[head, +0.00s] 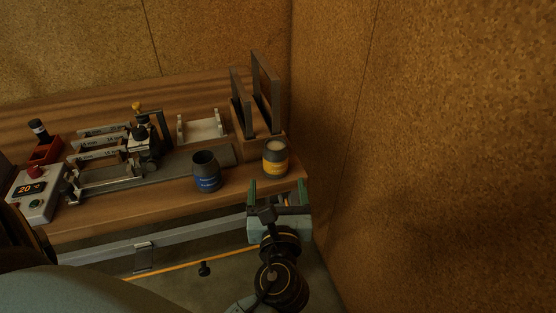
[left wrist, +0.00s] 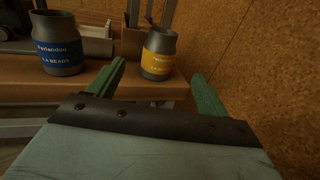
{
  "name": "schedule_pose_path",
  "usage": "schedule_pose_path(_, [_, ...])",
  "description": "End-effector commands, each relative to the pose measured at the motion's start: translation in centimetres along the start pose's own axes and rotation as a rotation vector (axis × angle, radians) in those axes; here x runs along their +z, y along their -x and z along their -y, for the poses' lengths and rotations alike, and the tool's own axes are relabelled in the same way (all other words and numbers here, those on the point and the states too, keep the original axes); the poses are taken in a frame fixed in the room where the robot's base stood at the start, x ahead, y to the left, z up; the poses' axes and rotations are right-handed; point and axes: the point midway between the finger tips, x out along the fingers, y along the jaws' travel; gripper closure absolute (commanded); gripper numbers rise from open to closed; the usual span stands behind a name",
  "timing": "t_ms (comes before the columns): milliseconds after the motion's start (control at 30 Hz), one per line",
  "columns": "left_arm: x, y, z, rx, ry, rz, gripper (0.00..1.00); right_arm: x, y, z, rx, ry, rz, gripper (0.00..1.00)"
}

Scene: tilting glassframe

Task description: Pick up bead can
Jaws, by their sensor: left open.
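Two dark grey cans stand upright near the bench's front edge. One has a blue label (head: 207,172); in the left wrist view, the blue-labelled can (left wrist: 58,42) shows lettering that seems to end in "BEADS". The other, with a yellow label (head: 275,158), stands to its right near the bench's right end; its lettering is too small to read surely. My left gripper (head: 277,193) is open and empty, just in front of the yellow-labelled can. In the left wrist view, that can (left wrist: 158,54) appears between the green fingers, beyond their tips. My right gripper is not in view.
Behind the yellow-labelled can, upright dark panels stand in a wooden holder (head: 270,137). A clamping fixture (head: 145,143) and a control box reading 20 °C (head: 37,197) stand to the left. A cork-like wall (head: 430,150) rises close on the right.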

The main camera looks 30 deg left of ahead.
Motion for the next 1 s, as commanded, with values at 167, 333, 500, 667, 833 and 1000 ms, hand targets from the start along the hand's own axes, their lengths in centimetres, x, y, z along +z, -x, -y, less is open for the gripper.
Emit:
schedule_pose_path(167, [0.2,-3.7,0.0,0.001,0.000,0.004,0.22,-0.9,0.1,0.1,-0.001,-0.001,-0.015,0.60])
schedule_pose_path(333, [0.1,-5.7,0.0,-0.001,-0.001,0.002,0.22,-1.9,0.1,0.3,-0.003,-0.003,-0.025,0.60])
schedule_pose_path(500, [0.0,-6.9,0.0,0.000,0.001,0.002,0.22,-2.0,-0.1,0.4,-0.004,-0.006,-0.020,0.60])
schedule_pose_path(667, [-0.2,-9.4,0.0,0.000,0.002,0.003,0.22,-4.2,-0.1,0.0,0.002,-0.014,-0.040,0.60])
schedule_pose_path(833, [-0.2,-11.1,0.0,0.000,0.000,0.001,0.22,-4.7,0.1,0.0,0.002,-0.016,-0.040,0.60])
schedule_pose_path(1000, [-0.1,-11.3,0.0,-0.001,0.000,-0.001,0.22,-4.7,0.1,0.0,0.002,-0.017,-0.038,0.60])
